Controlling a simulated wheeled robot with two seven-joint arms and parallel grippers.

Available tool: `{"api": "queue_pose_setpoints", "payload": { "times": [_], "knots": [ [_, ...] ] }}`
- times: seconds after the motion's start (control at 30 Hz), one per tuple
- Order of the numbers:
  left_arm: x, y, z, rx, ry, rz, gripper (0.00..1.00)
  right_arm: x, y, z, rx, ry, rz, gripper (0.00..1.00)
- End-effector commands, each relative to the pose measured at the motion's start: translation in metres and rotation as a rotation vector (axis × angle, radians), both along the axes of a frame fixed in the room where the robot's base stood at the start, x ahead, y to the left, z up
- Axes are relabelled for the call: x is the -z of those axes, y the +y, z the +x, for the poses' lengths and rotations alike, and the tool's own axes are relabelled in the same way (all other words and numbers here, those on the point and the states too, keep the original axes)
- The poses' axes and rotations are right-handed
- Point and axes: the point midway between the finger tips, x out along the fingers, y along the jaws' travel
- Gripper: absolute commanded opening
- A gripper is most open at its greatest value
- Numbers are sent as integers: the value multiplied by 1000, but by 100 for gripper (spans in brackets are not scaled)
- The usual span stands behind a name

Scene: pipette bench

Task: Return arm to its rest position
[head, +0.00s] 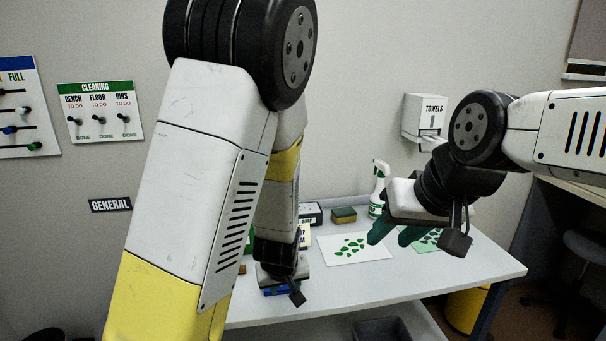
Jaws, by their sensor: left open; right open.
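My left arm (190,180) rises large across the left and middle of the view, white and yellow with a black joint at the top. Its gripper (283,290) points down over the left part of the bench, open, just above or beside a small blue item (276,291); I cannot tell whether they touch. My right arm (570,128) comes in from the right, bent at a black joint. Its open gripper (425,238) hangs over the right part of the bench. Dark teal shapes (380,231) show beside it; I cannot tell what they are.
The white bench (470,270) holds a sheet with green pieces (355,248), a similar green sheet (428,243), a spray bottle (377,190) and a sponge (344,215). A towel dispenser (425,115) and a cleaning board (99,112) are on the wall. The bench's front right is clear.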

Motion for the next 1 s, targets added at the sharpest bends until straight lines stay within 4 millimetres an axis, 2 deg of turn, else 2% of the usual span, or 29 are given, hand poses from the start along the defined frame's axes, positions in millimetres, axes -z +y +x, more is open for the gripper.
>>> {"api": "queue_pose_setpoints", "payload": {
  "times": [0.03,0.17,0.27,0.47,0.6,0.7,0.8,1.0],
  "knots": [
    [-14,-2,-3,2,25,-60,42,0,0,0,0,0,0,41],
    [-50,-3,-15,48,74,-162,42,0,0,0,0,0,0,41],
    [-85,3,-24,96,78,-216,42,0,0,0,0,0,0,41],
    [-161,29,-55,195,27,-242,42,0,0,0,0,0,0,41],
    [-206,54,-86,252,-24,-192,42,0,0,0,0,0,0,41],
    [-229,68,-108,277,-52,-137,42,0,0,0,0,0,0,41],
    [-242,79,-126,289,-68,-86,42,0,0,0,0,0,0,41],
    [-251,86,-141,299,-74,-41,42,0,0,0,0,0,0,41]
  ]
}}
